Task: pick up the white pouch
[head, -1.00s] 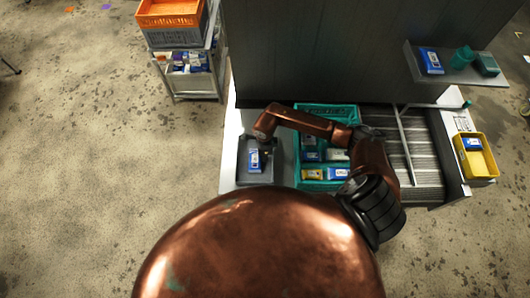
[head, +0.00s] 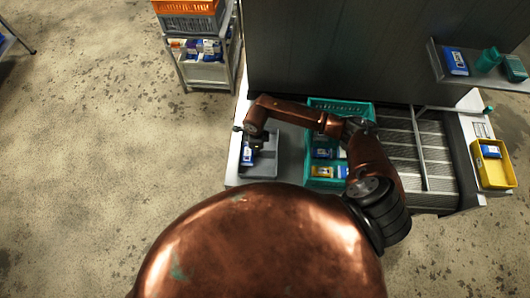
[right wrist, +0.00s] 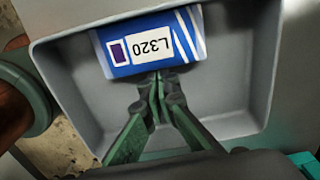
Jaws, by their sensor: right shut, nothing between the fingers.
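A white-and-blue pouch (head: 247,153) with an "L320" label lies in a grey tray (head: 266,168) on the worktop. It fills the top of the right wrist view (right wrist: 150,42), against the tray's far wall. My right gripper (head: 257,146) is over the tray, partly covering the pouch in the head view. In the right wrist view its green fingers (right wrist: 157,84) are shut and empty, with the tips right at the pouch's near edge. I cannot tell whether they touch it. My left gripper is not in view.
A teal crate (head: 340,105) with several pouches stands right of the tray, partly behind my right arm. A yellow bin (head: 496,176) is at the far right. A cart with an orange crate (head: 186,8) stands at the back left. A dark cabinet wall (head: 340,50) rises behind.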

